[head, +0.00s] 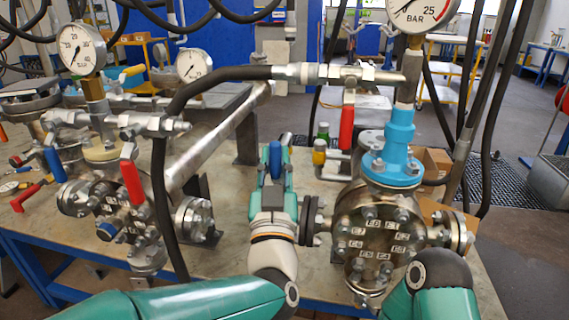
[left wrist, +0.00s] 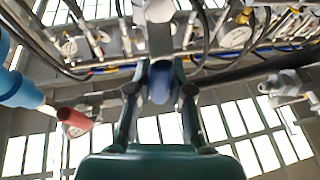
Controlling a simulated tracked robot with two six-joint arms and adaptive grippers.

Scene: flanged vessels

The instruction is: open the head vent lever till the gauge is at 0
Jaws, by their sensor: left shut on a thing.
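My left gripper (head: 275,160) is shut on a blue lever handle (head: 275,152), left of the flanged vessel (head: 380,240). In the left wrist view the blue handle (left wrist: 160,85) sits between the fingers. The lever's valve body is mostly hidden by my gripper. A red lever (head: 346,128) hangs down from the valve on the hose line above the vessel; I cannot tell which lever is the head vent. The pressure gauge (head: 418,12) over the blue fitting is cut by the top edge, and its reading is unclear. My right gripper is not in view.
A black hose (head: 160,180) runs down left of my gripper. More gauges (head: 82,48) and another red lever (head: 131,182) stand at the left. A blue fitting (head: 392,150) tops the vessel. Bench surface (head: 230,230) shows around my left arm.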

